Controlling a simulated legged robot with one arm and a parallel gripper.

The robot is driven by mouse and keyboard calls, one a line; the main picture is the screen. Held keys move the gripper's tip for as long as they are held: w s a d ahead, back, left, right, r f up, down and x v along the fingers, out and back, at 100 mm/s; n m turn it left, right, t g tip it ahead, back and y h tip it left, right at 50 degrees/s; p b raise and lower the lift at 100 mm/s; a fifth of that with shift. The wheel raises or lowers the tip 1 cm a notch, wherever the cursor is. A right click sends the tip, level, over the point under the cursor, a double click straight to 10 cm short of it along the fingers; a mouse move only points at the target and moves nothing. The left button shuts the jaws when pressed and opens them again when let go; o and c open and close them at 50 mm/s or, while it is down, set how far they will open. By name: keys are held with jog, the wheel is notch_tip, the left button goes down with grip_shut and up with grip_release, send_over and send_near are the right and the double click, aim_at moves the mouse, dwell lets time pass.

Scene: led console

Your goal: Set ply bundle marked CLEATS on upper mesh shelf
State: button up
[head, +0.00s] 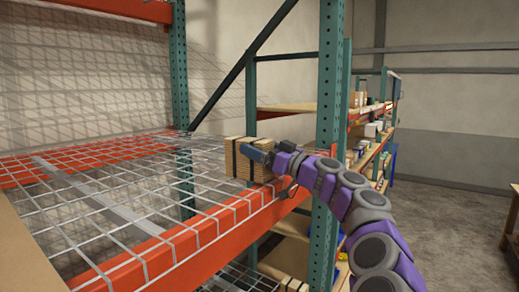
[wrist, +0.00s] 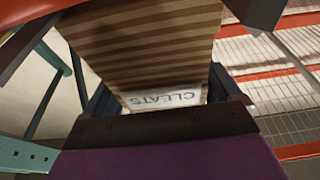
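The ply bundle (head: 238,160), a banded stack of thin wooden layers, is at the right end of the upper mesh shelf (head: 95,205), near its orange front beam. In the wrist view its striped layers (wrist: 140,42) fill the space between the fingers, with a white CLEATS label (wrist: 165,97) at the near end. My gripper (head: 262,154) is shut on the bundle from the right, beside the green front upright. I cannot tell whether the bundle's underside touches the mesh.
The green front upright (head: 329,120) stands close to my arm. The mesh left of the bundle is clear. A brown panel or box (head: 22,250) is at the near left edge. Another shelf unit with boxes (head: 372,130) stands behind. Wooden items (head: 285,262) lie on a lower level.

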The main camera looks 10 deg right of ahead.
jog(key=shift+o, duration=0.7)
jog(key=shift+s+d+r, duration=0.1)
jog(key=shift+s+d, duration=0.05)
jog(key=shift+a, duration=0.5)
jog(key=shift+s+d+f, duration=0.1)
jog(key=shift+s+f, duration=0.1)
jog(key=shift+s, duration=0.1)
jog(key=b+v, duration=0.3)
jog(key=v, duration=0.8)
jog(key=shift+d, duration=0.2)
jog(key=shift+d, duration=0.25)
